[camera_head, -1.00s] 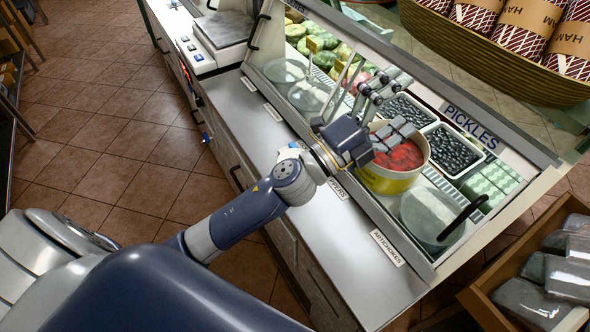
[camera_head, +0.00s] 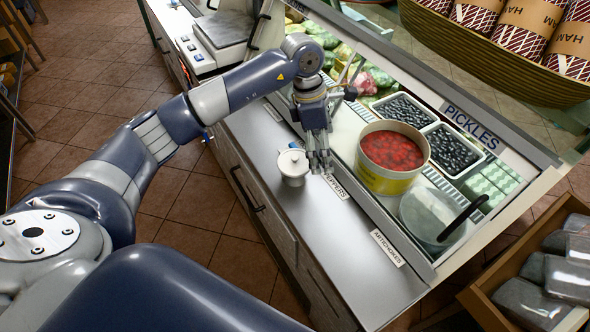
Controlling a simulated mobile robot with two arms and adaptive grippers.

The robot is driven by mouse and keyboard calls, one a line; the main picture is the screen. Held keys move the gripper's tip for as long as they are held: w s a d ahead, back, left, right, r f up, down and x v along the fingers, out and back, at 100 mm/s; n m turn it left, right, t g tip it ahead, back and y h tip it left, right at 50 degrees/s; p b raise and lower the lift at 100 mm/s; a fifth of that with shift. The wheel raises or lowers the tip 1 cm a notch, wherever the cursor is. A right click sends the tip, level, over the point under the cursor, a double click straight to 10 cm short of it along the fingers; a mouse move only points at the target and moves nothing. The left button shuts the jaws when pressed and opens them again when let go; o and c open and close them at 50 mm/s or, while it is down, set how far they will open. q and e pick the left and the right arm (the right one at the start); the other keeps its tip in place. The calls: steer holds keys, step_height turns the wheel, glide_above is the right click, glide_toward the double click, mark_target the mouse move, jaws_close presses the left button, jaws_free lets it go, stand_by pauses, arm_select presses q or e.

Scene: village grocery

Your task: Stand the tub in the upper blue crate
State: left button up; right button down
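A small white lidded tub (camera_head: 293,168) stands upright on the grey counter ledge (camera_head: 345,255) in the head view. A larger white and yellow round tub (camera_head: 383,184) of red food sits in the glass-fronted case to its right. My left gripper (camera_head: 320,168) points down just right of the small lidded tub. Its fingers look close together, and I cannot tell whether they touch that tub or hold anything. No blue crate is in view. My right gripper is not in view.
A scale (camera_head: 222,30) stands at the back. A wooden crate (camera_head: 492,300) is at lower right. Tiled floor (camera_head: 95,150) is open on the left.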

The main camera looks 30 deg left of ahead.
mark_target(296, 157)
arm_select(q)
steer(key=a+y, duration=0.1)
steer(key=a, duration=0.1)
steer(key=a+r+y, duration=0.1)
steer(key=a, duration=0.3)
steer(key=shift+w+a+r+n+y, duration=0.1)
steer(key=shift+a+r+n+y, duration=0.05)
steer(key=shift+a+n+y, duration=0.2)
step_height(296, 157, down, 5)
steer(key=shift+a+r+p, duration=0.1)
steer(key=shift+r+p, duration=0.1)
steer(key=shift+p, duration=0.5)
steer(key=shift+f, duration=0.3)
step_height(296, 157, down, 4)
steer(key=shift+f+p, duration=0.1)
steer(key=shift+p, duration=1.15)
steer(key=shift+f, duration=0.6)
steer(key=c, duration=1.3)
steer(key=shift+r, duration=0.15)
